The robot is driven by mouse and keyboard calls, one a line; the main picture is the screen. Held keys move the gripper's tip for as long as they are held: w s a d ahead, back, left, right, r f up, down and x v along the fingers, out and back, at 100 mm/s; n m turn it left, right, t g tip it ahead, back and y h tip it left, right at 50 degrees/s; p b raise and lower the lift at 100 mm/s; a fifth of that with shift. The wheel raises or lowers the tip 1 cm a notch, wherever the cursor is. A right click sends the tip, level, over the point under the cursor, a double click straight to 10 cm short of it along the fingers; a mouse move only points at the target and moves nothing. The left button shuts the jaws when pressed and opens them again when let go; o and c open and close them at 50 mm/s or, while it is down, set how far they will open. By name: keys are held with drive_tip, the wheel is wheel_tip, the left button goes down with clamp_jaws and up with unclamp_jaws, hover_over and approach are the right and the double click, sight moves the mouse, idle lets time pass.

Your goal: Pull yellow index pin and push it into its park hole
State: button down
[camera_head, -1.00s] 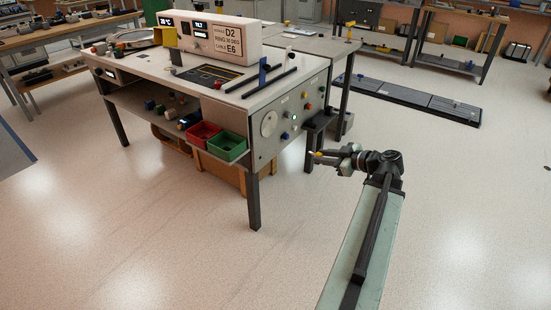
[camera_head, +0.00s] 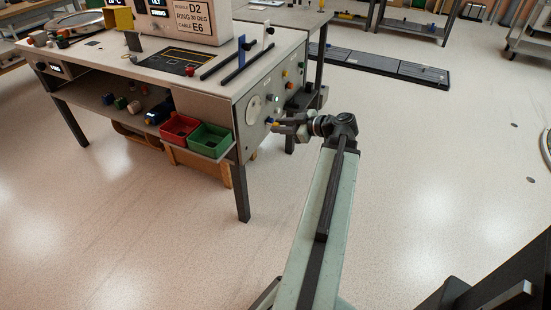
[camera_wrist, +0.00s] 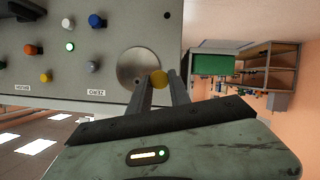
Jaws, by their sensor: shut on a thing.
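My gripper (camera_head: 275,123) is shut on the yellow index pin (camera_wrist: 159,78), which shows as a round yellow head between the fingertips in the wrist view. The pin is in front of the lower edge of a round grey disc (camera_wrist: 137,64) on the bench's end panel (camera_wrist: 105,30). The fingers hide the pin's shaft, and I cannot tell whether the pin touches the panel. A small dark hole (camera_wrist: 167,15) shows near the panel edge; I cannot tell if it is the park hole.
Coloured knobs and lamps, among them an orange one (camera_wrist: 47,76) and a blue one (camera_wrist: 95,21), stand out from the panel. Red (camera_head: 180,127) and green (camera_head: 209,141) bins sit under the bench top, left of my gripper. The floor right of my arm is open.

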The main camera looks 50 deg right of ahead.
wheel_tip(320, 180, down, 16)
drive_tip(key=w+b, duration=0.2)
drive_tip(key=b, duration=1.2)
drive_tip(key=shift+a+r, duration=0.15)
drive_tip(key=shift+a, duration=0.1)
drive_tip(key=shift+w, duration=0.15)
approach(246, 149)
drive_tip(key=shift+w+d+f, duration=0.2)
drive_tip(key=shift+w+f, duration=0.35)
drive_tip(key=shift+f, duration=0.15)
drive_tip(key=shift+w+d+f, duration=0.2)
drive_tip(key=shift+w+f, duration=0.35)
drive_tip(key=shift+f, duration=0.15)
drive_tip(key=shift+w+a, duration=0.15)
drive_tip(key=shift+w, duration=0.25)
drive_tip(key=shift+w, duration=0.3)
drive_tip(key=shift+w+a, duration=0.1)
drive_tip(key=shift+w+a, duration=0.15)
drive_tip(key=shift+w, duration=0.45)
drive_tip(key=shift+w+a, duration=0.15)
drive_tip(key=shift+w, duration=0.45)
drive_tip(key=c, duration=1.1)
unclamp_jaws()
